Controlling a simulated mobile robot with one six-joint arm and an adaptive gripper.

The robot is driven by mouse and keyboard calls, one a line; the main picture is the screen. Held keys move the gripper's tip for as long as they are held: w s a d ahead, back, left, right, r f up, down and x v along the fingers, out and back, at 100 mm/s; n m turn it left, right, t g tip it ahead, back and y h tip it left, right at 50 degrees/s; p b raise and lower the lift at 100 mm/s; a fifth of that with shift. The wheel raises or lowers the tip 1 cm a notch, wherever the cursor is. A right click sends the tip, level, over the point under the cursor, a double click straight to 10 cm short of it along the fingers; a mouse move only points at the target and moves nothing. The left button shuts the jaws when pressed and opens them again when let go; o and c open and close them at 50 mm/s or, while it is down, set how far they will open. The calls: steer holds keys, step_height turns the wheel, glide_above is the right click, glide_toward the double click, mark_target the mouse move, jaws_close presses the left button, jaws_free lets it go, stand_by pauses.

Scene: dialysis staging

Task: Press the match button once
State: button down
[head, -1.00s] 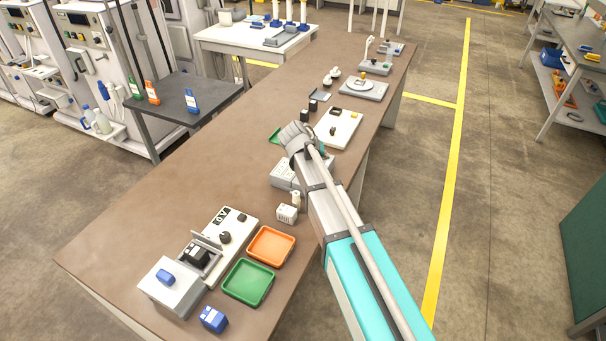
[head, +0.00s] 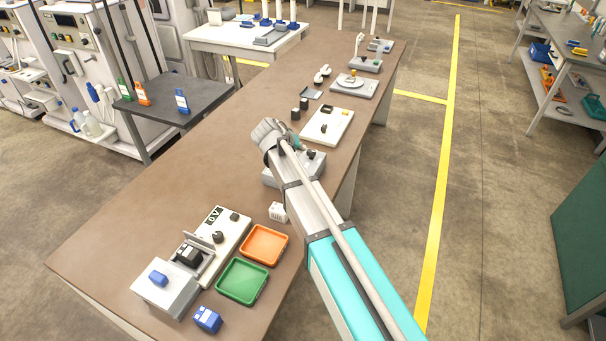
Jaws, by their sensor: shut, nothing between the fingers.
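No button labelled as the match button can be made out. A grey box device (head: 270,180) with dark knobs sits on the brown bench (head: 190,150), partly hidden under my arm. Beyond it lies a white panel (head: 322,132) with a dark knob and a small yellow part. My gripper's fingers are hidden behind the wrist and arm.
An orange tray (head: 288,247), a green tray (head: 262,290) and a blue box (head: 208,319) lie near the bench's front. A small white box (head: 277,212) stands beside my arm. A round-plate scale (head: 354,86) stands farther back. The bench's left middle is clear.

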steer(key=shift+f+b, duration=4)
steer(key=shift+f, duration=0.15)
steer(key=shift+f+b, duration=0.9)
steer(key=shift+b, duration=0.05)
steer(key=shift+r, duration=0.15)
steer(key=shift+r+p, duration=0.8)
steer(key=shift+p, duration=0.2)
step_height(320, 180, up, 5)
steer(key=p, duration=0.5)
steer(key=shift+d, duration=0.1)
stand_by(0.6)
